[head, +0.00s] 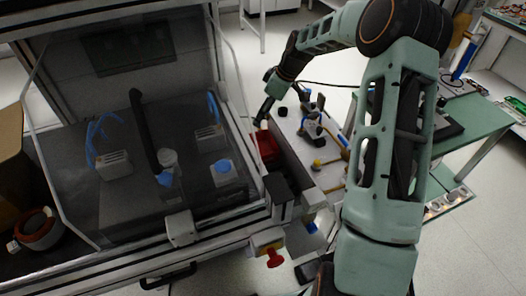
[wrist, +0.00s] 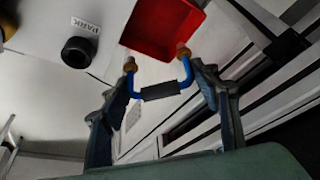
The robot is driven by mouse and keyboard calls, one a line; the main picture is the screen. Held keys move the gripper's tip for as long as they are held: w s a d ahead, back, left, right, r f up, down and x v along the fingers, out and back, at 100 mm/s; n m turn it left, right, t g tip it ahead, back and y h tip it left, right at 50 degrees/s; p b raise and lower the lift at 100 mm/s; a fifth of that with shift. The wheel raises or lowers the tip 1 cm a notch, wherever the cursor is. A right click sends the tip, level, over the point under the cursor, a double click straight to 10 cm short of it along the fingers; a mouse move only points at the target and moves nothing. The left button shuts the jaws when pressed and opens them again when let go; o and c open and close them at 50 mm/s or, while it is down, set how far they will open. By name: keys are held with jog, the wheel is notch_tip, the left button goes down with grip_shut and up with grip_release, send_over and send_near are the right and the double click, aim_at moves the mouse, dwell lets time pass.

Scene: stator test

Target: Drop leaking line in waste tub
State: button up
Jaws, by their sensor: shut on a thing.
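My gripper (wrist: 163,84) is shut on a short blue line (wrist: 188,72) with a black sleeve (wrist: 160,91) around its middle and a brass fitting at each end. The line is bent into a U, with both ends pointing toward the top of the wrist view. A red open tub (wrist: 165,28) is just beyond it, and the right fitting overlaps the tub's near edge in the picture. I cannot tell the height between them. In the head view my gripper (head: 264,116) is above and beside the red tub (head: 267,146); the line is too small to make out there.
A black round piece (wrist: 77,52) sits by a "PARK" label (wrist: 84,25) left of the tub. In the head view, a glass-fronted enclosure (head: 130,150) stands left of the tub.

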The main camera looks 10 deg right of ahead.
notch_tip(320, 180, down, 6)
jog(key=b, duration=0.3)
jog(key=shift+r, duration=0.2)
jog(key=o, duration=1.2)
jog(key=shift+r, duration=0.1)
jog(key=v, duration=1.2)
jog(key=shift+a, duration=0.1)
